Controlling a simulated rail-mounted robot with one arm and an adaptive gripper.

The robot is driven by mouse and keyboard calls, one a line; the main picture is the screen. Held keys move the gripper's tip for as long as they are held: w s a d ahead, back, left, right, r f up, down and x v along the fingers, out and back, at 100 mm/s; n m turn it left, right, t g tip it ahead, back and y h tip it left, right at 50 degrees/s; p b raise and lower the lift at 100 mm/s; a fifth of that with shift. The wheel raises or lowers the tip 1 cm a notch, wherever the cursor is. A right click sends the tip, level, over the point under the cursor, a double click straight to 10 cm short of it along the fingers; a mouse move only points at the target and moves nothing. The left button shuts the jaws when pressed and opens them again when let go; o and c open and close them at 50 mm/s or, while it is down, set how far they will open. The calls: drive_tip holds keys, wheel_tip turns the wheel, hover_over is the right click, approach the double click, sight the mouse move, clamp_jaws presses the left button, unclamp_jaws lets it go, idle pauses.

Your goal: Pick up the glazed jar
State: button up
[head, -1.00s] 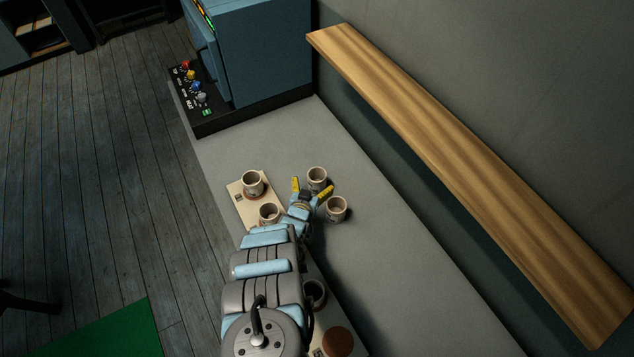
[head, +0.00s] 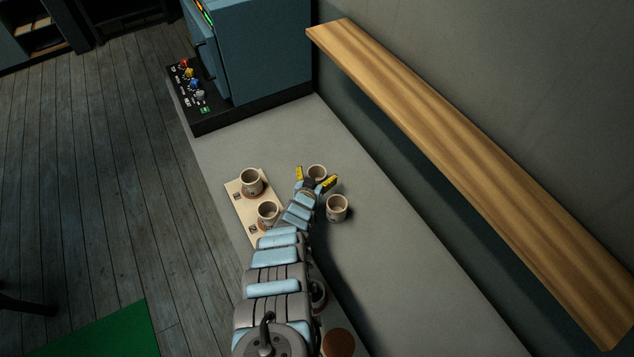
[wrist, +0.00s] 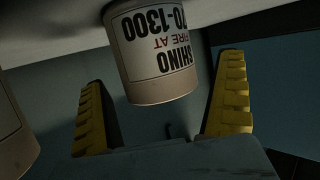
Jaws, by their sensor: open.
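A pale jar with a dark opening (head: 317,173) stands on the grey worktop, partly hidden behind my gripper. In the wrist view a labelled jar (wrist: 157,55), its print upside down and reading "SHINO" and "FIRE AT", sits ahead between the two yellow fingers. My gripper (head: 316,177) is open, with one finger on each side of that jar and visible gaps to both. It also shows in the wrist view (wrist: 165,105). A second jar (head: 337,208) stands just right of my gripper; I cannot tell whether it is the one at the wrist view's left edge (wrist: 14,135).
Two more jars (head: 251,182) (head: 268,213) stand on a pale board (head: 237,202) left of my arm. A blue machine (head: 265,50) with coloured knobs is at the back. A wooden shelf (head: 470,180) runs along the right wall. The worktop (head: 265,135) beyond the jars is clear.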

sight(318, 168)
drive_tip(key=shift+w+f, duration=0.1)
drive_tip(key=shift+w, duration=0.15)
drive_tip(key=c, duration=1.3)
drive_tip(key=shift+c, duration=0.2)
drive_tip(key=shift+s+d+r+p, duration=0.1)
drive_tip(key=shift+r+p, duration=1.05)
drive_tip(key=shift+r, duration=0.85)
drive_tip(key=shift+s+r+p, duration=0.65)
drive_tip(key=shift+s+r, duration=0.85)
drive_tip(key=s+r+p, duration=0.6)
drive_tip(key=s+p, duration=0.4)
drive_tip(key=p, duration=0.3)
drive_tip(key=shift+s+d+p, duration=0.35)
drive_tip(key=shift+s+d, duration=0.05)
